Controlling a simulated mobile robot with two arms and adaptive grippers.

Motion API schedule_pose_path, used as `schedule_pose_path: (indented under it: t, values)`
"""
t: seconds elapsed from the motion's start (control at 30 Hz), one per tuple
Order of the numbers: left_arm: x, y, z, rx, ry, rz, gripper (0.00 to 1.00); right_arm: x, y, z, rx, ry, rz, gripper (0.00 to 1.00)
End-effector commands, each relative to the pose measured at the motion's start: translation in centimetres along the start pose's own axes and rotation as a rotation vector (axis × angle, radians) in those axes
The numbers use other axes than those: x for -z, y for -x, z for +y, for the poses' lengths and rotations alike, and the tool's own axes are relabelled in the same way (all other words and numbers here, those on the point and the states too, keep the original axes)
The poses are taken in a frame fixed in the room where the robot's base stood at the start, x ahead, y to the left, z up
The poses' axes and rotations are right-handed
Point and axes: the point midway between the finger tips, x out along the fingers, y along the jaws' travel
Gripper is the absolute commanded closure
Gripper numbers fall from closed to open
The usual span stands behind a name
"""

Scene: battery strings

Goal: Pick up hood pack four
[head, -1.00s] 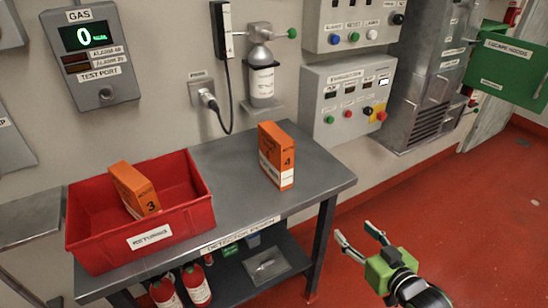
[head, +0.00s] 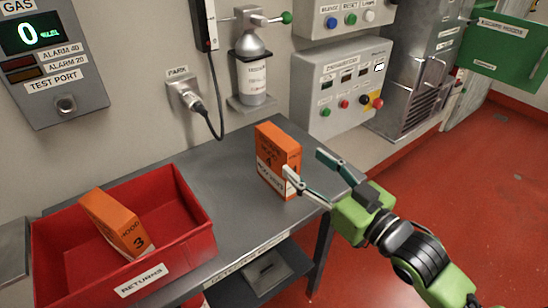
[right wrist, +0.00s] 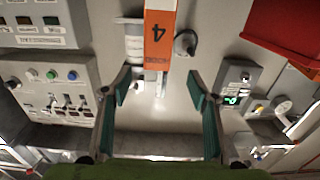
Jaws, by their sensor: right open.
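Hood pack four (head: 278,150) is an orange box with a white band, standing upright on the grey table near its right end. My right gripper (head: 304,165) is at the right side of the pack in the head view, its fingers apart and pointing toward it. One fingertip overlaps the pack's front edge in the picture; I cannot tell if it touches. In the right wrist view the pack (right wrist: 158,38), marked 4, shows at the top, between and beyond the open fingers (right wrist: 160,95). My left gripper is not in view.
A red returns bin (head: 190,255) on the left of the table holds hood pack three (head: 115,222), tilted. A gas cylinder (head: 252,75) and a grey control box (head: 342,88) are on the wall behind. The grey tabletop (head: 215,160) is clear between bin and pack.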

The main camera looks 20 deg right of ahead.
Motion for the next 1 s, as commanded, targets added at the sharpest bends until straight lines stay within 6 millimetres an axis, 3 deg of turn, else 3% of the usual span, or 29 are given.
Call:
schedule_pose_path:
  t: [0.1,0.2,0.63,0.83,1.0]
  values:
    - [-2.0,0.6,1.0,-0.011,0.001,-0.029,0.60,0.3,-2.0,0.1,-0.001,-0.001,0.004,0.46]
    - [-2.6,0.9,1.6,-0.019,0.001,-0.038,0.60,0.3,-3.6,0.1,-0.001,0.001,0.003,0.46]
    - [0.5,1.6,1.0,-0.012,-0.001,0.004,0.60,0.2,-7.5,0.2,-0.001,0.000,0.000,0.46]
    - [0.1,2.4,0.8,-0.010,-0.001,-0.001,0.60,0.1,-10.6,0.6,0.000,0.000,0.000,0.46]
    - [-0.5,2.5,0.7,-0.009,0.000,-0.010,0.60,0.0,-11.7,0.5,0.000,0.001,0.000,0.46]
